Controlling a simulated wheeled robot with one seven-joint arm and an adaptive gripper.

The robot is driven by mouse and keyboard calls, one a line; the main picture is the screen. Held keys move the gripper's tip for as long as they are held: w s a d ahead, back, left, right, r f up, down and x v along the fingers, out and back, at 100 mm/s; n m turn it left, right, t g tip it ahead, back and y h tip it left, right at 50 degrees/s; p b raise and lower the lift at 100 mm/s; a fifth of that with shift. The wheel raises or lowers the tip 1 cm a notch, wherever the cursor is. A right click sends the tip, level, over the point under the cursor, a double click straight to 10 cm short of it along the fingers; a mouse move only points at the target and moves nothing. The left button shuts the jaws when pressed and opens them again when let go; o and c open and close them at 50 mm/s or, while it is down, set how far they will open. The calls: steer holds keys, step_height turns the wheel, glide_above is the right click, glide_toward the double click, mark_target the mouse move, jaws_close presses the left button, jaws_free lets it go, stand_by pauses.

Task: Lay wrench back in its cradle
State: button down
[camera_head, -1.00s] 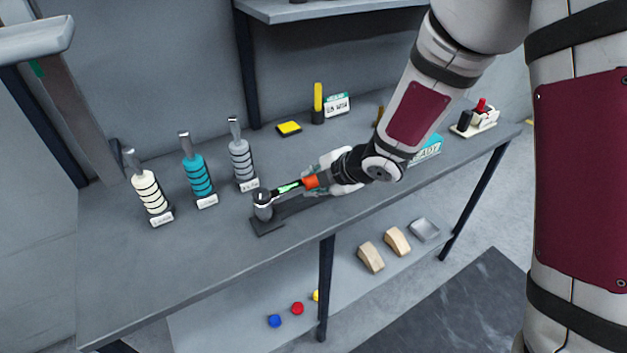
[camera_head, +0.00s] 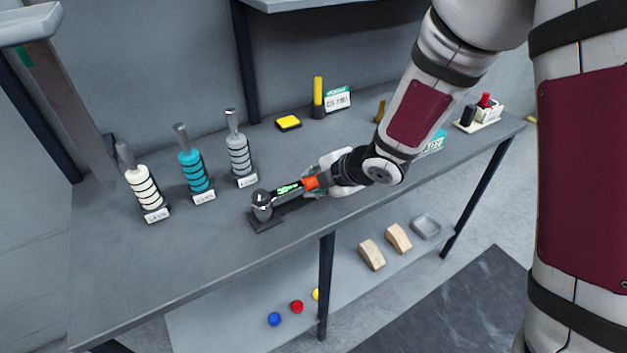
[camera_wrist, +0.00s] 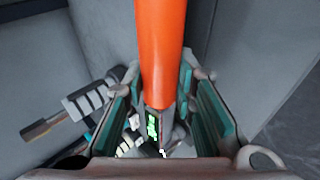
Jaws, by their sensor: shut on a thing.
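The wrench has an orange handle (camera_wrist: 160,45), a lit green display (camera_head: 289,187) and a metal head (camera_head: 262,197). My gripper (camera_head: 328,178) is shut on the wrench near its orange handle. The dark cradle (camera_head: 265,224) lies under the wrench near the bench's front edge. The head is at the cradle's left end, and the shaft runs low along the cradle toward my gripper. I cannot tell whether the shaft touches it. In the wrist view the wrench lies between my teal-padded fingers (camera_wrist: 165,115); the cradle is mostly hidden there.
White (camera_head: 146,190), teal (camera_head: 194,172) and grey (camera_head: 239,155) ringed tools stand upright left of the cradle. A yellow block (camera_head: 288,122) and a yellow post (camera_head: 318,97) are behind. Wooden blocks (camera_head: 372,254) lie on the lower shelf. The bench's front left is clear.

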steer(key=shift+f, duration=0.15)
steer(key=c, duration=1.2)
jaws_free()
steer(key=shift+c, duration=0.2)
steer(key=shift+s, duration=0.1)
steer(key=v, duration=1.2)
